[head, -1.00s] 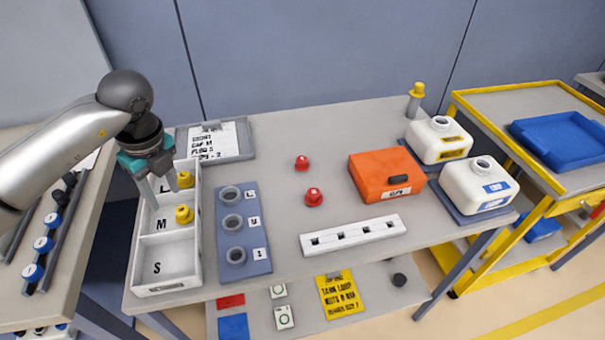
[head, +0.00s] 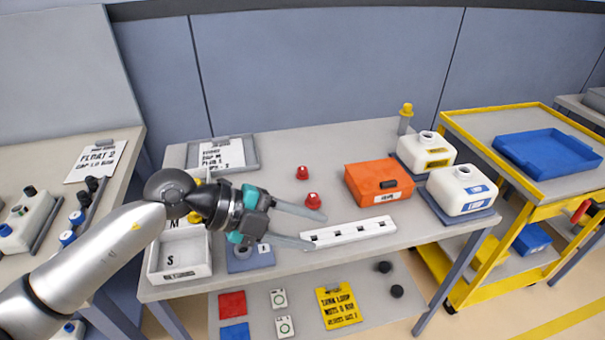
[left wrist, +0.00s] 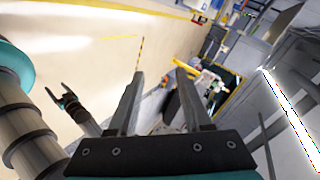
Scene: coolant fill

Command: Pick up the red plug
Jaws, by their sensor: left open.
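Two small red knobbed pieces stand on the grey table in the head view. One red plug (head: 312,201) is nearer, and a similar red piece (head: 302,173) stands behind it. My left gripper (head: 318,231) is open and empty, its fingers level and pointing right. The upper fingertip is just in front of the nearer red piece, apart or touching, I cannot tell. In the left wrist view the left gripper (left wrist: 158,72) shows its spread fingers with no red piece between them. A small dark two-pronged shape at left there may be my right gripper; its state is unclear.
A white slotted strip (head: 350,232) lies by the lower fingertip. An orange box (head: 378,184) and white jugs (head: 428,150) stand to the right. My left arm partly hides the sorting tray (head: 182,258) and blue-grey hole plate (head: 250,258).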

